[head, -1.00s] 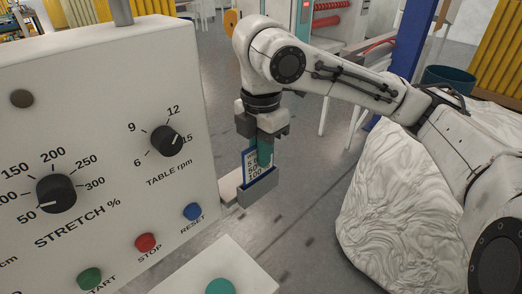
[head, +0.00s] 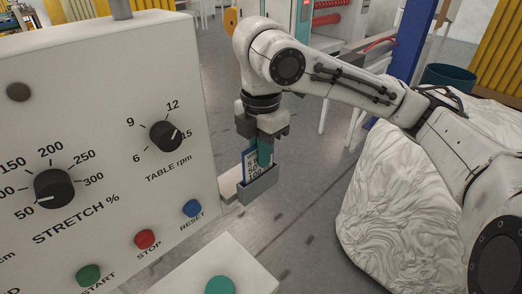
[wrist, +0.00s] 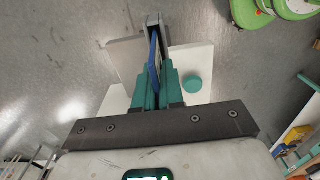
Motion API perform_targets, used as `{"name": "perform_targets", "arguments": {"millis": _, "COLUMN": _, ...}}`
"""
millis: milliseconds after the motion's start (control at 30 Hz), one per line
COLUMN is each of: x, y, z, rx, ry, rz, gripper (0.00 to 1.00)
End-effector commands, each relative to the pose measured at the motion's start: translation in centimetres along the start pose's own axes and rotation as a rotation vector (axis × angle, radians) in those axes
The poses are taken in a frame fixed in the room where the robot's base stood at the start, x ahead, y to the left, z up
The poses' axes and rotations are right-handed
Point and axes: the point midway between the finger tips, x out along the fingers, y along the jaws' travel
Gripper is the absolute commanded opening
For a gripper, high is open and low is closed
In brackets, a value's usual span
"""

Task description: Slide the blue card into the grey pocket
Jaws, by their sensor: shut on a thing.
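The blue card (head: 249,164), with a white printed face, stands upright. Its lower part is inside the grey pocket (head: 259,189) and hidden by the pocket's front wall; the upper part with the numbers shows above the rim. My gripper (head: 264,153) is directly above the pocket, its teal fingers shut on the card. In the wrist view the card (wrist: 154,62) is a thin blue edge between the fingers (wrist: 157,88), reaching to the pocket (wrist: 152,24). I cannot tell how deep it sits.
A white control panel (head: 105,120) with knobs and buttons stands close on the left. A light box with a green button (head: 220,286) is in front of the pocket. A white wrapped load (head: 385,190) is at the right. Grey floor lies between.

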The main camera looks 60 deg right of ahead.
Motion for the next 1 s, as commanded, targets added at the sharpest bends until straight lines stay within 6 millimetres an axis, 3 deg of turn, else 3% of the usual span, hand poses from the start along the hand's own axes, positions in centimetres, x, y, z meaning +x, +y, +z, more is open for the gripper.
{"name": "perform_targets", "arguments": {"millis": 167, "x": 0.40, "y": 0.00, "z": 0.00, "rx": 0.000, "ry": 0.000, "rz": 0.000, "gripper": 0.00}}
{"name": "perform_targets", "arguments": {"millis": 200, "x": 0.35, "y": 0.00, "z": 0.00, "rx": 0.000, "ry": 0.000, "rz": 0.000, "gripper": 0.10}}
{"name": "perform_targets", "arguments": {"millis": 500, "x": 0.32, "y": 0.00, "z": 0.00, "rx": 0.000, "ry": 0.000, "rz": 0.000, "gripper": 0.38}}
{"name": "perform_targets", "arguments": {"millis": 667, "x": 0.32, "y": 0.00, "z": 0.00, "rx": 0.000, "ry": 0.000, "rz": 0.000, "gripper": 0.38}}
{"name": "perform_targets", "arguments": {"millis": 900, "x": 0.33, "y": 0.00, "z": 0.00, "rx": 0.000, "ry": 0.000, "rz": 0.000, "gripper": 0.59}}
{"name": "perform_targets", "arguments": {"millis": 1000, "x": 0.33, "y": 0.00, "z": 0.00, "rx": 0.000, "ry": 0.000, "rz": 0.000, "gripper": 0.59}}
